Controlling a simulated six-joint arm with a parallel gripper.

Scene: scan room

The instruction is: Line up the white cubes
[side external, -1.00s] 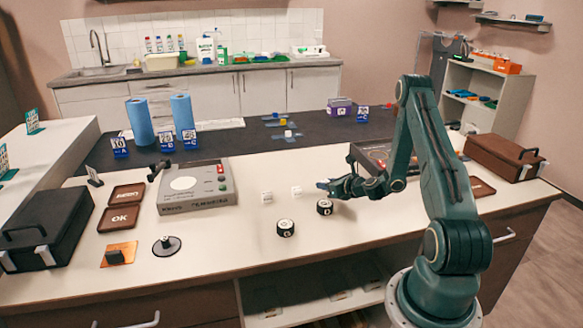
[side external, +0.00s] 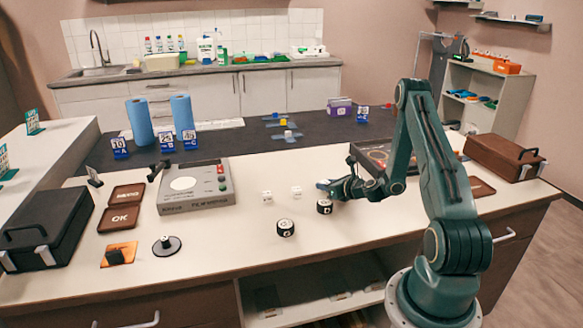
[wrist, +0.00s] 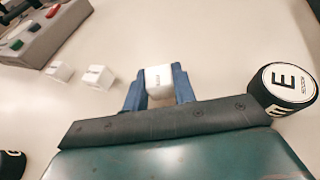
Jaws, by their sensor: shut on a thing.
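My gripper (wrist: 160,88) is shut on a white cube (wrist: 159,78), with a blue finger on each side of it. In the side view my gripper (side external: 324,186) is low over the white worktop, and the held cube is hard to make out there. Two other white cubes stand on the worktop to its left: the nearer one (wrist: 98,77) and the farther one (wrist: 60,71) in the wrist view. In the side view they are the right cube (side external: 296,192) and the left cube (side external: 267,197), a small gap apart.
A black round weight (wrist: 284,88) marked E stands close to the right of my gripper. Another black weight (side external: 286,228) stands nearer the front. A grey device (side external: 197,188) with buttons is left of the cubes.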

